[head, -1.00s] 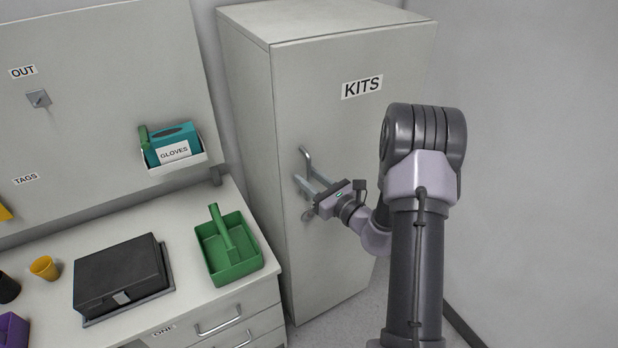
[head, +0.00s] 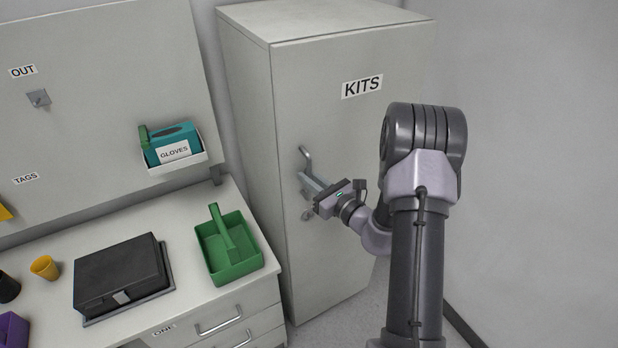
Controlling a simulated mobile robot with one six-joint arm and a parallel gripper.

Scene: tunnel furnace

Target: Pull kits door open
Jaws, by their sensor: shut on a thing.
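The KITS door (head: 345,130) is the front of a tall grey cabinet and looks shut, flush with the cabinet body. Its metal bar handle (head: 305,157) stands upright near the door's left edge. My gripper (head: 309,183) is shut on the handle, with its fingers reaching in from the right. The fingers hide the handle's middle and lower part. A small round lock (head: 307,214) sits on the door just below my gripper.
A workbench (head: 195,305) with drawers stands left of the cabinet. On it are a green caddy (head: 250,262), a black case (head: 118,275) and a yellow cup (head: 45,267). A gloves box (head: 173,148) hangs above. A bare wall (head: 540,150) is on the right.

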